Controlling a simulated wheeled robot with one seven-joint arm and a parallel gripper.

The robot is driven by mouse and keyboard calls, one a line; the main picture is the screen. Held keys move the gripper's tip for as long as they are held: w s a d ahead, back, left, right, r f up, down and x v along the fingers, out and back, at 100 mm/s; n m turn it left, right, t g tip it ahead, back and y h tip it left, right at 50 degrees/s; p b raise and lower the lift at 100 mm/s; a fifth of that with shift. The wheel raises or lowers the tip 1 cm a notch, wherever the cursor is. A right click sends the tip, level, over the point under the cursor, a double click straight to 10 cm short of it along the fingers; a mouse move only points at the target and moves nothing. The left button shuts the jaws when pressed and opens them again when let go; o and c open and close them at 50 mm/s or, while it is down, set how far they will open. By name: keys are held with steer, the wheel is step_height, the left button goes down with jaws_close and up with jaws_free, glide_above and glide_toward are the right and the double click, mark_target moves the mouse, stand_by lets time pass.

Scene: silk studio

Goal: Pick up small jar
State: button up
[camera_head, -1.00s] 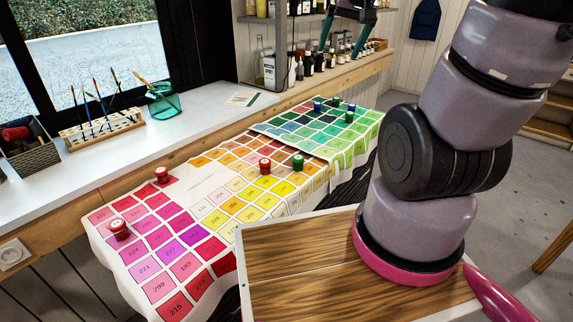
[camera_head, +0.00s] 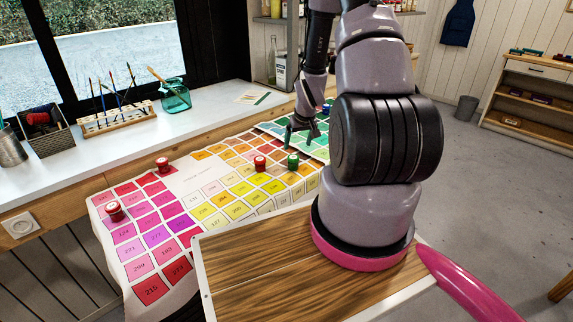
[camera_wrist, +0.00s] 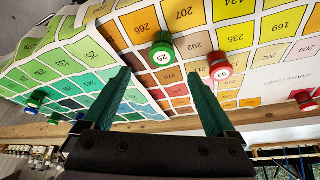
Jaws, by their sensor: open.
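Several small jars with red, green or blue lids stand on the printed colour charts. In the head view a green jar (camera_head: 293,161) and a red jar (camera_head: 260,163) stand close together on the yellow-orange area. Two more red jars, one farther back (camera_head: 162,165) and one in front (camera_head: 115,211), stand at the left. My gripper (camera_head: 303,132) is open and empty above the chart, just behind the green jar. In the wrist view the green jar (camera_wrist: 162,52) lies ahead between the finger lines of my open gripper (camera_wrist: 158,92), and the red jar (camera_wrist: 220,68) is right of it.
A brush rack (camera_head: 115,120), a teal glass (camera_head: 175,96) and a basket (camera_head: 47,137) stand along the window. A shelf with bottles is at the back.

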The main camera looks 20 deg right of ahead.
mark_target(294, 158)
steer(key=x, duration=0.5)
steer(key=shift+a+f, duration=0.1)
steer(key=shift+f, duration=0.15)
steer(key=shift+x, duration=2.75)
steer(key=shift+s+a, duration=0.1)
steer(key=shift+s, duration=0.1)
jaws_close()
steer(key=shift+r, duration=0.1)
